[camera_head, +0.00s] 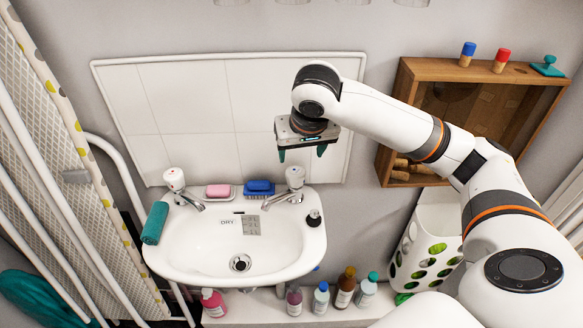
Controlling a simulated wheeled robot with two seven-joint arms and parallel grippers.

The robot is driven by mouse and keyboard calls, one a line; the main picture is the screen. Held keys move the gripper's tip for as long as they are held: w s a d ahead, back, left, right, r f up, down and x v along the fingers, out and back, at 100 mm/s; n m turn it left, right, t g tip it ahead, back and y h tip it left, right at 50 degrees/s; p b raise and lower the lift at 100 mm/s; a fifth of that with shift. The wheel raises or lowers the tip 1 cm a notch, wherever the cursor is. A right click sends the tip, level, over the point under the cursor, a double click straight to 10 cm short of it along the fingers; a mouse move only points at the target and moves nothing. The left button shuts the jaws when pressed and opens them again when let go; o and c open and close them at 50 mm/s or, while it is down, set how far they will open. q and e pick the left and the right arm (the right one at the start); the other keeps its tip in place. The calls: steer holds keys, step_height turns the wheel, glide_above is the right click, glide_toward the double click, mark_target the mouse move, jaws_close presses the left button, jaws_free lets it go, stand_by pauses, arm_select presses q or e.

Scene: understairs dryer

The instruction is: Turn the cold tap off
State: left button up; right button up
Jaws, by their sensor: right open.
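A white wash basin (205,262) is fixed to the wall, with a tap at each back corner. The left tap (174,180) and the right tap (295,180) have white heads and chrome spouts. I cannot read a marking that tells which one is cold. My right gripper (301,153) is open and empty, its teal fingertips pointing down. In the picture it sits just above the right tap's head, apart from it. My left gripper is not in view.
A pink soap (218,190), a blue brush (260,187), a teal rolled cloth (155,223) and a small dark-topped stopper (314,217) rest on the basin rim. Several bottles (344,288) stand below. A wooden wall box (405,85) and a white holed basket (425,245) are at right.

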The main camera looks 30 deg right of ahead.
glide_above(297, 173)
steer(key=s, duration=0.2)
step_height(297, 173, down, 4)
steer(key=f, duration=0.1)
steer(key=x, duration=0.3)
steer(key=a+b+x, duration=0.1)
steer(key=x, duration=0.1)
steer(key=shift+w+d+f, duration=0.15)
steer(key=shift+w+f, duration=0.1)
steer(key=shift+f, duration=0.25)
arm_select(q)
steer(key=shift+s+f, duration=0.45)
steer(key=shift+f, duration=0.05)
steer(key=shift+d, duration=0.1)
